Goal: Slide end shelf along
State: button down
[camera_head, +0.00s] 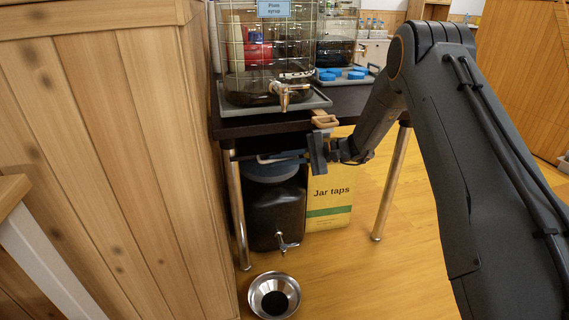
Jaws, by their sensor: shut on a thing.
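The end shelf (260,127) is a dark board on metal legs (391,185), beside the wooden cabinet. A tan handle (323,118) sits at its front edge. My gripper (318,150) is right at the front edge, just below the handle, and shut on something. The handle is the likeliest thing, but my dark gripper parts hide the contact. A pale bar (280,158) runs left from my gripper under the shelf; I cannot tell what it belongs to. A tapped glass jar labelled "Plum syrup" (262,60) stands on a grey tray (232,112) on the shelf.
A dark tapped jar with a blue lid (275,210) stands under the shelf, beside a yellow "Jar taps" box (328,205). A metal bowl (274,296) lies on the floor in front. The wooden cabinet (110,150) blocks the left. Floor at right is clear.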

jog(key=c, duration=1.8)
grip_release()
jog(key=shift+c, duration=0.2)
jog(key=shift+d, duration=0.15)
jog(key=p+v, duration=0.1)
jog(key=v, duration=0.6)
jog(key=shift+d, duration=0.3)
jog(key=shift+r, duration=0.1)
